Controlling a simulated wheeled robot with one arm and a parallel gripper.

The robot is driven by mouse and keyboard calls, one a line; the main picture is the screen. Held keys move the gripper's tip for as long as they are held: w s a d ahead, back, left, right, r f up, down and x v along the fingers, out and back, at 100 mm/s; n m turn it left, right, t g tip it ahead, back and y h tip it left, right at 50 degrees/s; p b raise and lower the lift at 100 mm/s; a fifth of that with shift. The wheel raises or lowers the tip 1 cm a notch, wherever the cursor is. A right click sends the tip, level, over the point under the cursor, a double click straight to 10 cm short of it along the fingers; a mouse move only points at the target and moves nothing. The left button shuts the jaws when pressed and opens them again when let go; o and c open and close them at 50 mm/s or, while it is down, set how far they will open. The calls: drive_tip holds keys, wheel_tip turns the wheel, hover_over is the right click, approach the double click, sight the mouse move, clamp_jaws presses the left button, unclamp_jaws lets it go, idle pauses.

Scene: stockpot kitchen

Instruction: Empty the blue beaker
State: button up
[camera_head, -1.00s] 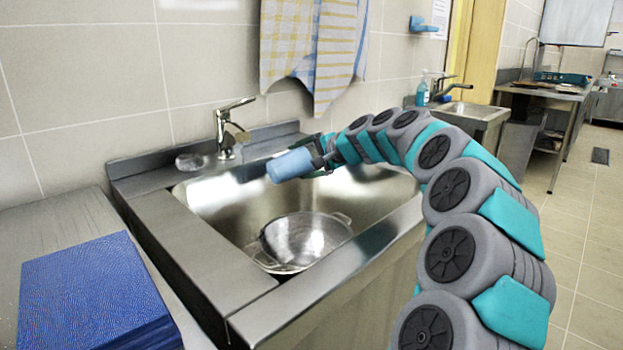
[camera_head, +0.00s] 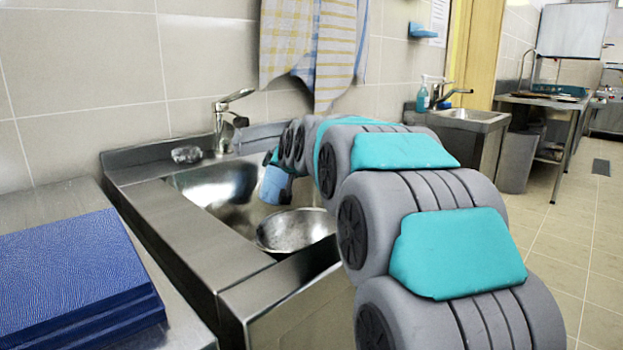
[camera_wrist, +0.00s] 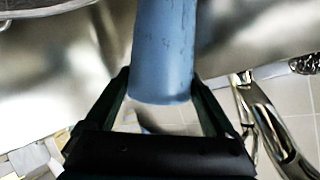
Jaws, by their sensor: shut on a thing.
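The blue beaker (camera_head: 275,187) is held in the air over the sink, at a steep angle, just above and behind the metal bowl's rim. It also shows in the wrist view (camera_wrist: 163,50), running up out of the picture between the two fingers. My gripper (camera_wrist: 160,88) is shut on it; in the head view it is mostly hidden behind my arm. I cannot tell which end of the beaker is its mouth, and its contents do not show. A round metal bowl or colander (camera_head: 290,232) sits in the sink, partly hidden by my arm.
The steel sink (camera_head: 190,240) has a tap (camera_head: 228,120) at its back and a small clear object (camera_head: 186,154) on its rear ledge. A blue box or book stack (camera_head: 75,265) lies on the left counter. Towels (camera_head: 315,50) hang on the wall above.

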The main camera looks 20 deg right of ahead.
sight(266, 181)
drive_tip(key=shift+s+a+r+n+h, duration=0.1)
drive_tip(key=shift+a+r+n+h, duration=0.25)
drive_tip(key=shift+a, duration=0.25)
drive_tip(key=shift+s+a+f+n+t+h+b, duration=0.1)
drive_tip(key=shift+a+f+n+t+h+b, duration=0.2)
drive_tip(key=shift+a+f+n+h+b, duration=0.3)
drive_tip(key=shift+s+a+r+n+t+h+b, duration=0.15)
drive_tip(key=shift+a+r+n+b, duration=0.15)
drive_tip(key=shift+a+r+n, duration=0.15)
drive_tip(key=shift+w+a+r+n+t+h+b, duration=0.1)
drive_tip(key=shift+a+r+n+t+b, duration=0.15)
drive_tip(key=shift+a, duration=0.3)
